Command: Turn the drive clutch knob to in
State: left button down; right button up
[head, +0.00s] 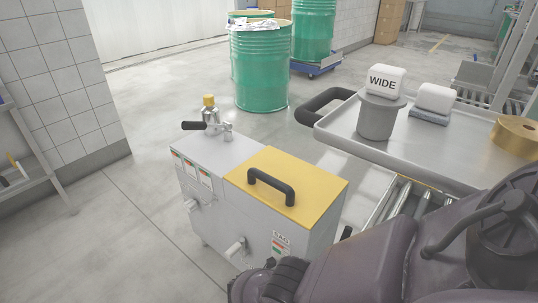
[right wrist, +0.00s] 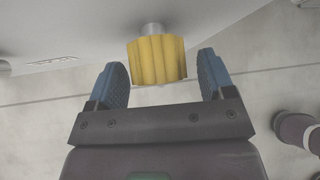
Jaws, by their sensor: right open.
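A yellow fluted knob (right wrist: 157,60) shows in the right wrist view, on a short silver shaft standing out from a pale grey panel (right wrist: 110,22). My right gripper (right wrist: 164,80) is open, with its two blue fingers on either side of the knob and a visible gap at each side. The knob sits around and just beyond the fingertips. No marking for the knob's position is readable. In the head view my right arm covers the lower right, and its fingers and this knob are hidden. My left gripper is in neither view.
A grey machine (head: 212,214) with a yellow lid (head: 314,193) and black handle (head: 271,184) stands centre. A steel tray (head: 445,166) with a grey cup (head: 377,118) and block marked WIDE (head: 385,80) is at right. Green drums (head: 262,72) stand behind.

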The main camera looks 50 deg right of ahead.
jog(key=c, duration=0.9)
